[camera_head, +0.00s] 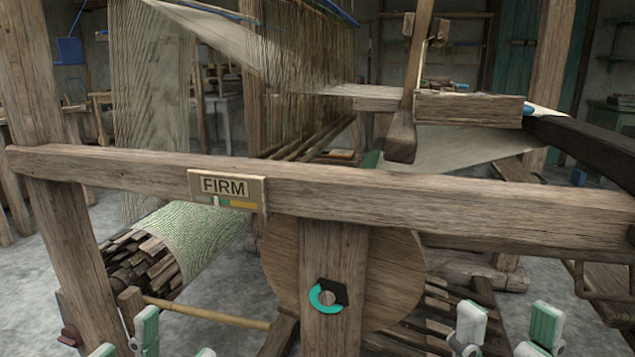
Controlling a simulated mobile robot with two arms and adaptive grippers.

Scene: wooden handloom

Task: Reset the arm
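My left gripper (176,342) is at the bottom left edge, its pale green and white fingers apart with nothing seen between them. My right gripper (507,332) is at the bottom right edge, its fingers also apart and empty. Both are partly cut off by the frame and sit low, below the loom's front beam (400,205). Which arm the task means cannot be told. A wooden lever (410,95) hangs down on the loom above the beam. A teal and black ring marker (327,296) is on the post below the beam.
A FIRM label with a coloured scale (227,190) is on the beam. A wooden disc (395,275) stands behind the post. A roll of cloth (200,235) and a light wooden rod (210,313) lie at left. Thick posts (75,240) and slats crowd the space.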

